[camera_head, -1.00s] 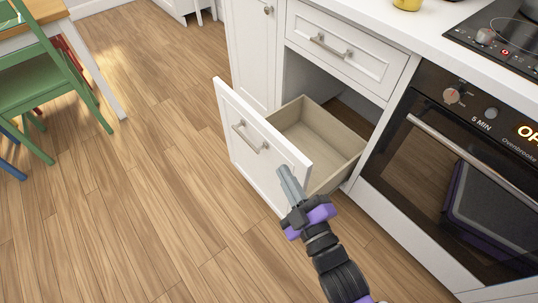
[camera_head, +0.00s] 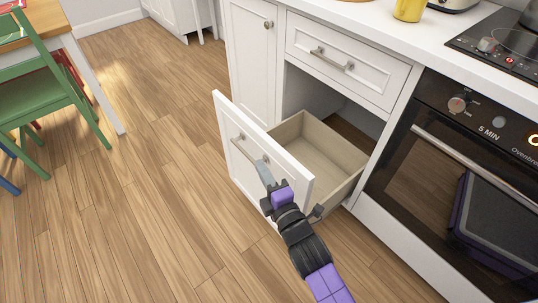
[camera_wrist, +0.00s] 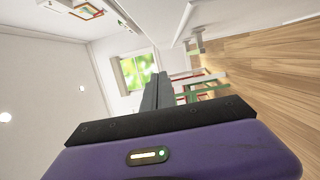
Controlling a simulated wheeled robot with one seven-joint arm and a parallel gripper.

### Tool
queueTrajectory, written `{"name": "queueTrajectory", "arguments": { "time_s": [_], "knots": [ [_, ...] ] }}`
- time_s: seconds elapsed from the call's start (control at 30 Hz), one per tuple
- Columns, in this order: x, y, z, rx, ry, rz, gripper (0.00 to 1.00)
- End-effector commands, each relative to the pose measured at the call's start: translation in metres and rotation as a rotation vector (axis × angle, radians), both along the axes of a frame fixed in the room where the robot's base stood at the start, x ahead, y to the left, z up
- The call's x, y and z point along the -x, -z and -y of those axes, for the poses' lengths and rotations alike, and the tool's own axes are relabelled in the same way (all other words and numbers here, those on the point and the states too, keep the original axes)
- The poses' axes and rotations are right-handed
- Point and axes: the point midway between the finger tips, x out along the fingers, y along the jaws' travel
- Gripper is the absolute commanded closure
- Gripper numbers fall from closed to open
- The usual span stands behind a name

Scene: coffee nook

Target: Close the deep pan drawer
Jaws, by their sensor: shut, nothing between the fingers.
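The deep pan drawer (camera_head: 290,163) is pulled out of the white lower cabinet, under a shut upper drawer (camera_head: 347,62). Its white front panel stands out over the floor and its beige box looks empty. My gripper (camera_head: 264,172) is shut and empty. In the head view its fingertips overlap the outer face of the drawer front, near the bar handle (camera_head: 243,151). I cannot tell whether they touch it. In the wrist view my shut fingers (camera_wrist: 156,92) point towards the room, and the drawer is not seen.
The oven (camera_head: 455,185) stands just right of the drawer, below the hob (camera_head: 500,50). A green chair (camera_head: 45,95) and a table are at the far left. The wooden floor (camera_head: 150,190) in front of the drawer is clear. A yellow mug (camera_head: 408,10) stands on the counter.

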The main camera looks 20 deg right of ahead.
Motion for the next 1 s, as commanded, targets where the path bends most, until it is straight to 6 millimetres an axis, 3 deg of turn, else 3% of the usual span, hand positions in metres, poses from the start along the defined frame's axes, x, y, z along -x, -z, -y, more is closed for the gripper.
{"name": "queueTrajectory", "arguments": {
  "time_s": [0.23,1.0],
  "knots": [
    [-0.037,0.000,0.001,0.000,0.001,0.001,1.00],
    [-0.044,-0.002,0.037,0.000,0.001,-0.001,1.00]
  ]
}}
